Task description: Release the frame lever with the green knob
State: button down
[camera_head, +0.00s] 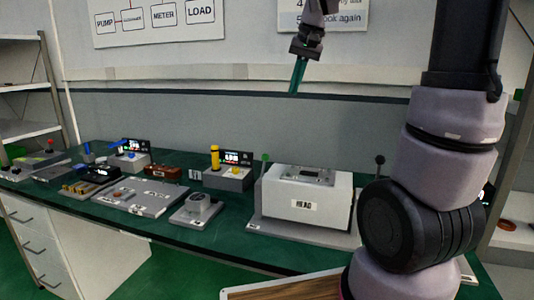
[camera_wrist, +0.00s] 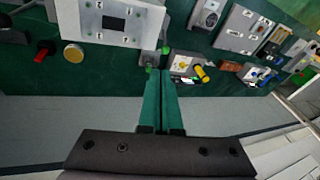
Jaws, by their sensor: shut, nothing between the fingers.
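The green knob (camera_head: 265,157) tops a thin upright lever at the left side of the white box labelled HEAD (camera_head: 308,212) in the head view. In the wrist view the green knob (camera_wrist: 165,50) shows small beside the white box (camera_wrist: 112,24), just beyond my fingertips. My gripper (camera_head: 293,93) has green fingers pointing down, held in the air well above the box and apart from the knob. In the wrist view my gripper (camera_wrist: 158,72) has its two fingers together with nothing between them.
A black-knobbed lever (camera_head: 380,160) stands at the box's right, close to my arm. A device with a yellow handle (camera_head: 214,158) stands left of the green knob. A gauge block (camera_head: 197,208) and a grey panel (camera_head: 150,196) lie further left on the green bench. The air above the box is clear.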

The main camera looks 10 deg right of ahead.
jog(key=g, duration=0.2)
send_over(264, 167)
jog(key=d, duration=0.6)
jog(key=s+d+x, duration=0.1)
jog(key=x, duration=0.5)
jog(key=w+a+f+g, duration=0.1)
jog(key=w+f, duration=0.8)
jog(key=f, duration=0.2)
jog(key=shift+a+f+g+h, duration=0.15)
jog(key=shift+a+g+h, duration=0.25)
jog(key=shift+f, duration=0.1)
jog(key=s+a+f, duration=0.2)
jog(key=s+f, duration=0.1)
jog(key=f, duration=0.5)
jog(key=shift+s, duration=0.4)
jog(key=shift+s+a+r+t, duration=0.15)
jog(key=shift+s+a+t, duration=0.05)
jog(key=shift+s+t, duration=0.1)
